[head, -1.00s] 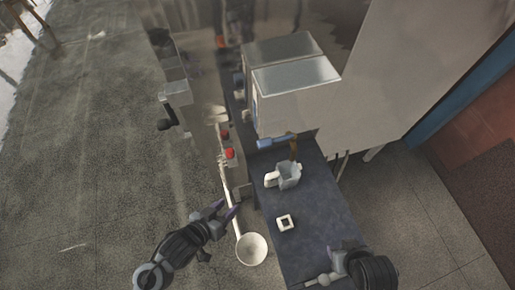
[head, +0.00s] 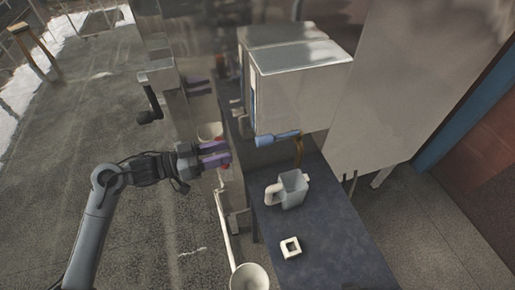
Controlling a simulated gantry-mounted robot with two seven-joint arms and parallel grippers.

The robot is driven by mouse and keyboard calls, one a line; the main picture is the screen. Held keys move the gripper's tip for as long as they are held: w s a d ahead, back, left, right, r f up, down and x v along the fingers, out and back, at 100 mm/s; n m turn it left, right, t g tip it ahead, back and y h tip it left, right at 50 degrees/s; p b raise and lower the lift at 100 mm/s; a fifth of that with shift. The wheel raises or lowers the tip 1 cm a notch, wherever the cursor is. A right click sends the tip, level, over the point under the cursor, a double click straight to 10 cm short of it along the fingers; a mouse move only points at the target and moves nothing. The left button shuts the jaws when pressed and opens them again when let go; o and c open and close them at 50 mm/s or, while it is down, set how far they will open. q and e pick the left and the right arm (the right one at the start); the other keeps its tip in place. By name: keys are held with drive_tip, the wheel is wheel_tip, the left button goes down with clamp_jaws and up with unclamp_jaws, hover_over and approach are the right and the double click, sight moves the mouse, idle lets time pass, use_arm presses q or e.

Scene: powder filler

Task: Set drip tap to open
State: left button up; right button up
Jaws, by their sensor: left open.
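A blue lever handle (head: 277,138), which looks like the tap, sticks out at the lower front of the metal box (head: 295,95). A thin brownish spout (head: 299,150) hangs at its right end, above a grey jug (head: 293,190). My left gripper (head: 228,154) is open, with its purple fingers pointing right. It is left of the blue handle, apart from it, with nothing seen between its fingers. It partly hides a red knob (head: 226,166) behind it.
A small white square ring (head: 290,247) lies on the dark worktop (head: 330,235) in front of the jug. A black crank (head: 150,115) sits further left.

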sight(258, 142)
use_arm(q)
drive_tip(key=p+x, duration=0.1)
drive_tip(key=x, duration=0.9)
drive_tip(key=shift+w+d+r+p, duration=0.1)
drive_tip(key=shift+w+d+p, duration=0.05)
drive_tip(key=shift+d+p, duration=0.15)
clamp_jaws()
